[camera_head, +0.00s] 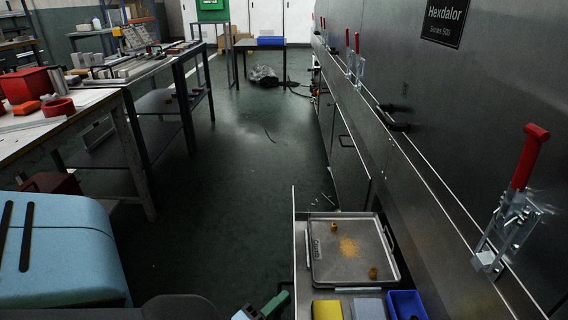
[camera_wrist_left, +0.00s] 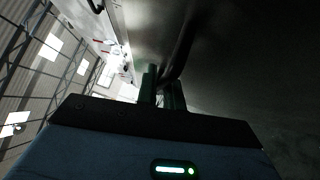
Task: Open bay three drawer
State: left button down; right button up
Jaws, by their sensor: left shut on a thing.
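A drawer (camera_head: 301,262) stands pulled out from the dryer's side at the lower middle of the head view. A metal tray (camera_head: 325,279) lies in it, with two small orange-brown pieces and a patch of yellow powder. My left gripper (camera_head: 275,302) is at the outer face of the drawer, low in the head view. In the left wrist view its green fingers (camera_wrist_left: 163,88) are shut on a dark bar, the drawer handle (camera_wrist_left: 182,52). Much of the handle is hidden by the fingers and shadow. My right gripper is not in view.
A yellow block (camera_head: 327,309), a grey block (camera_head: 368,308) and a blue bin (camera_head: 407,304) sit at the drawer's near end. Red-handled clamps (camera_head: 520,190) line the dryer wall (camera_head: 455,100). Workbenches (camera_head: 95,103) stand left; the floor (camera_head: 225,200) between is mostly clear.

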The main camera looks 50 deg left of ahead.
pick_arm(q)
jog(key=c, duration=1.8)
grip_release()
jog(key=s+d+f, duration=0.1)
jog(key=s, duration=0.6)
jog(key=shift+s+p, duration=0.35)
jog(key=shift+s, duration=0.05)
